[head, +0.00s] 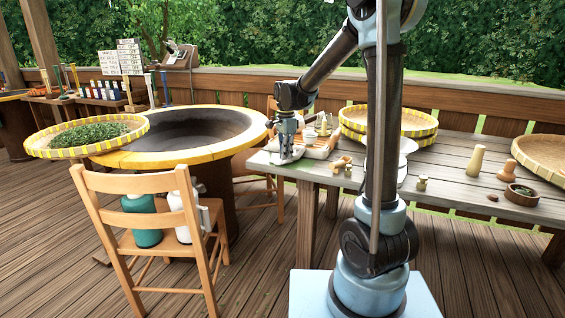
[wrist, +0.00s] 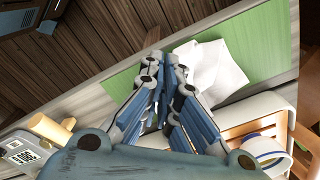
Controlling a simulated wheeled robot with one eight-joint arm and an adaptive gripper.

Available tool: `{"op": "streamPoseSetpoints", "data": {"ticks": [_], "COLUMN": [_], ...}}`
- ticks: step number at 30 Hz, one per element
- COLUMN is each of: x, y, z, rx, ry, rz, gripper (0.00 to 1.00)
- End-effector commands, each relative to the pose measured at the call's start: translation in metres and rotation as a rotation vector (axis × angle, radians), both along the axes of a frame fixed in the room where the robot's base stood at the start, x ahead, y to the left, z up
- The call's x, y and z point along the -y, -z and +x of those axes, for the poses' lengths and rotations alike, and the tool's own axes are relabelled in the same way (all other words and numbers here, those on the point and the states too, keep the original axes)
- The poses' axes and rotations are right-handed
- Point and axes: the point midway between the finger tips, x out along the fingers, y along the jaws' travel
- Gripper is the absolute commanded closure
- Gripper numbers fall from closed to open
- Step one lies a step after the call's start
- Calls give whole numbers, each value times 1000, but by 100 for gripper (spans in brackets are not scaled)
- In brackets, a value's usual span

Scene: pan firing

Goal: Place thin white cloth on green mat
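The thin white cloth (wrist: 212,68) lies loosely spread and creased on the green mat (wrist: 265,45) in the wrist view. Its left edge is close to my gripper's fingers. My gripper (wrist: 164,66) points down at the mat, with its fingertips close together just left of the cloth. The fingers hide what is between them, so I cannot tell whether any cloth is pinched. In the head view, my gripper (head: 286,153) is low over the left end of the wooden table, with white material around its tips.
A wooden rack with small items (head: 320,145) stands right of my gripper. Yellow-rimmed baskets (head: 388,121) sit farther back on the table (head: 455,180). A large pan (head: 190,135) stands to the left.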

Motion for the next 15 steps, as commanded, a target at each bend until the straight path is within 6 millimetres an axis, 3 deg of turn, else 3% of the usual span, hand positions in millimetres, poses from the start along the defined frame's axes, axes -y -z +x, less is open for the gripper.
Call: {"op": "streamPoseSetpoints", "data": {"ticks": [6, 15], "x": [6, 8], "y": [16, 23], "z": [-20, -27], "rx": [0, 0], "ry": [0, 0], "rz": [0, 0], "gripper": [100, 100]}}
